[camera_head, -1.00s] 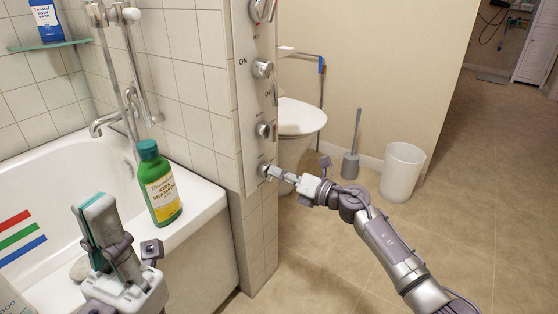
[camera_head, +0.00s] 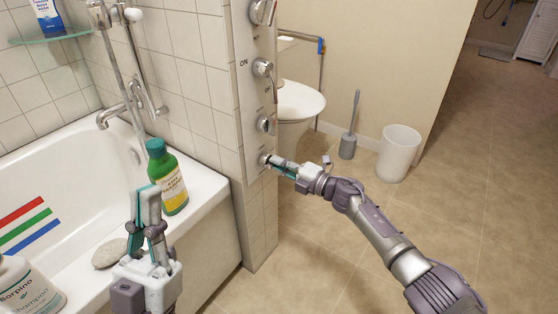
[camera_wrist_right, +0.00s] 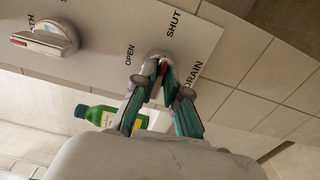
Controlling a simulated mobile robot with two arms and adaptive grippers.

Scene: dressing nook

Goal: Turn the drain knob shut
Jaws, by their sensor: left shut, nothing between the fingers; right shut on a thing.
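The drain knob (camera_head: 263,159) is the lowest knob on the pale panel (camera_head: 251,110) at the end of the tiled wall. In the right wrist view the small silver drain knob (camera_wrist_right: 152,66) has a red mark and sits by the words OPEN, SHUT and DRAIN. My right gripper (camera_head: 272,163) is shut on the knob, its green-padded fingers (camera_wrist_right: 160,84) on either side of it. The fingers partly hide the knob, so I cannot tell exactly where it points. My left gripper (camera_head: 148,192) is shut and empty, pointing up in front of the bathtub.
Other knobs (camera_head: 262,68) (camera_head: 265,123) sit above on the panel. A green shampoo bottle (camera_head: 167,180) stands on the bathtub rim near my left gripper, with a stone (camera_head: 109,253) and white bottle (camera_head: 27,287) nearer. A bin (camera_head: 399,153) and toilet brush (camera_head: 349,140) stand behind my right arm.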

